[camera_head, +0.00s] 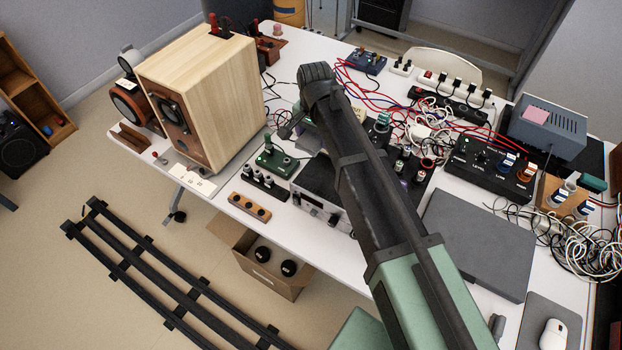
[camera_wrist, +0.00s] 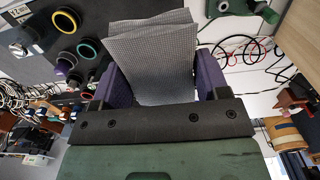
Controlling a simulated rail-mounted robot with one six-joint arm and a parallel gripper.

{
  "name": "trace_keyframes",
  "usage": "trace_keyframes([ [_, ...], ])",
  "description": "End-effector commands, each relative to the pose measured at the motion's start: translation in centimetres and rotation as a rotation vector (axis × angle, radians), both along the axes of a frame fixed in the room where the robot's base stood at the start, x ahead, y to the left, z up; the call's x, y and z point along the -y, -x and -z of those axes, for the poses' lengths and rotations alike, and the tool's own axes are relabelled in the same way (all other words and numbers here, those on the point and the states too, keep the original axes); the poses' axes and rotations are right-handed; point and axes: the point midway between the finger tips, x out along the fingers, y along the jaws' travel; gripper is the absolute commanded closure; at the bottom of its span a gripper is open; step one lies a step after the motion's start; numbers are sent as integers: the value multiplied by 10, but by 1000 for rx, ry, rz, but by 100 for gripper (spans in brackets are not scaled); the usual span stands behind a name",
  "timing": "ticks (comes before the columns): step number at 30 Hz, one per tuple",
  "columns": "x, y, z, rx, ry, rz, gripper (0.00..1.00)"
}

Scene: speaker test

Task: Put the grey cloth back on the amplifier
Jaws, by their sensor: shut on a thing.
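The grey cloth (camera_wrist: 155,62), folded and finely checked, is held between the two purple fingers of my gripper (camera_wrist: 158,82) in the wrist view. Its upper part stands out beyond the fingers. In the head view my dark arm reaches over the table and hides most of the gripper and cloth. A silver-fronted unit with knobs, which looks like the amplifier (camera_head: 320,180), stands near the front table edge, partly behind my arm. I cannot tell how high the cloth is above it.
A wooden speaker cabinet (camera_head: 200,85) stands at left. A green device (camera_head: 276,160) sits beside the amplifier. A black knob box (camera_head: 490,168), a blue-grey box (camera_head: 547,130) with a pinkish block on top, and tangled cables crowd the right. A flat grey slab (camera_head: 475,240) lies at front right.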

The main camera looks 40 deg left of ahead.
Motion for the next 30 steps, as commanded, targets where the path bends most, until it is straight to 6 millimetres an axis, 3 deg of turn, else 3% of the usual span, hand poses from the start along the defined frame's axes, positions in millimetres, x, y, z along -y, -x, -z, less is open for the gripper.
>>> trace_keyframes([
  [1,0,0,39,0,0,0,51],
  [7,0,0,99,0,0,0,51],
  [14,0,0,104,0,0,0,51],
  [21,0,0,148,0,0,0,51],
  [30,0,0,145,0,0,0,51],
])
